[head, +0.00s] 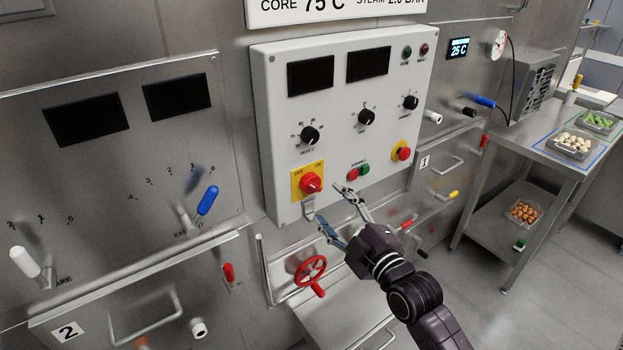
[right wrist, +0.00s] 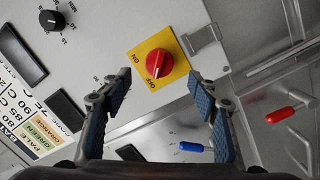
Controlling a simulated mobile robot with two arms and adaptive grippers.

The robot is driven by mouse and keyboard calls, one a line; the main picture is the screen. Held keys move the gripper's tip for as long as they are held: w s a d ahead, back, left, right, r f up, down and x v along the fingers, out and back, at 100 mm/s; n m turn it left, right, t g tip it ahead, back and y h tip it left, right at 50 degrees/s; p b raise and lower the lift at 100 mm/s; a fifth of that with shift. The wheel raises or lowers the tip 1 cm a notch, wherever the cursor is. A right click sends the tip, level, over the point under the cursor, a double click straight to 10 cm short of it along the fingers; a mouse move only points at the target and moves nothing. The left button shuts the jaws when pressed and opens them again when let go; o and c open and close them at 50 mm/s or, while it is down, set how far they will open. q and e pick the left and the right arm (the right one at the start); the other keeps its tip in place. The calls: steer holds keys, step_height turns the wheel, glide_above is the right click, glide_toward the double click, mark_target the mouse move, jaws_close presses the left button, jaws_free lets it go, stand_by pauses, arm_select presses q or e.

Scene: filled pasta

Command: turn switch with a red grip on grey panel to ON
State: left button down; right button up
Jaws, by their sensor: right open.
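The switch with a red grip (head: 311,184) sits on a yellow plate at the lower left of the grey panel (head: 278,130). The plate carries OFF and ON labels. In the right wrist view the red grip (right wrist: 159,64) shows ahead between the fingers, and its pale mark points toward OFF. My right gripper (head: 328,202) is open and empty, just to the lower right of the switch and apart from it. Its fingers (right wrist: 158,80) also frame the switch in the right wrist view. My left gripper is not in view.
The panel also has black dials (head: 310,135), a red-green button pair (head: 358,172) and a red button on yellow (head: 402,151). A metal latch (head: 308,208) hangs below the switch. A red handwheel (head: 310,270) is lower down. A steel table (head: 540,150) with trays stands right.

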mark_target(315, 189)
steer(key=shift+p+x, duration=0.6)
steer(key=shift+x, duration=3.05)
steer(key=shift+c, duration=0.6)
steer(key=c, duration=1)
